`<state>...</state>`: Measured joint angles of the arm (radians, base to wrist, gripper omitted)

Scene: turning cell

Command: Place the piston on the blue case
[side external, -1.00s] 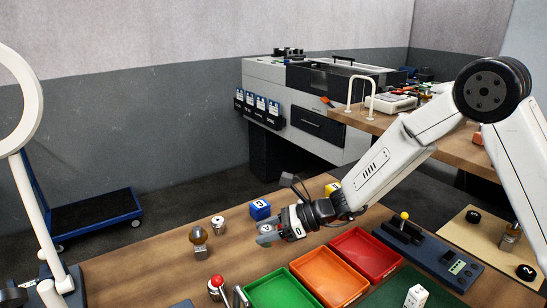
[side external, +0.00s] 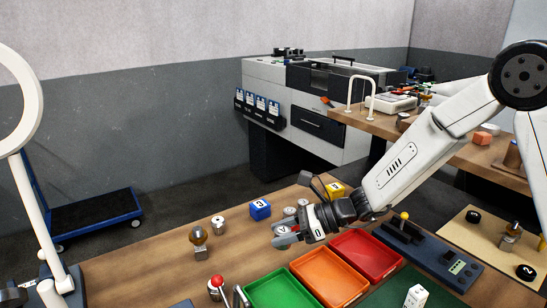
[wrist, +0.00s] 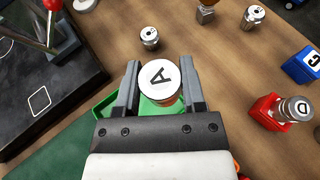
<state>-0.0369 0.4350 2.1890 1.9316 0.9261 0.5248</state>
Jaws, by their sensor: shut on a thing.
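My gripper (wrist: 160,85) is shut on the piston (wrist: 159,78), a round part with a white top marked A, upright between the fingers. In the side view my gripper (side external: 284,238) hangs above the bench, near the back of the trays, and the piston is hard to make out there. The blue case (wrist: 303,65) is a small block with a white label at the right edge of the wrist view. In the side view the blue case (side external: 260,210) stands behind and left of my gripper, apart from it.
A red case (wrist: 268,112) has a metal cylinder marked D (wrist: 296,109) at it. Other metal cylinders (wrist: 150,38) (wrist: 252,18) stand on the wood. A yellow case (side external: 335,189) is behind my arm. Green (side external: 285,291), orange (side external: 329,290) and red (side external: 366,272) trays lie in front.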

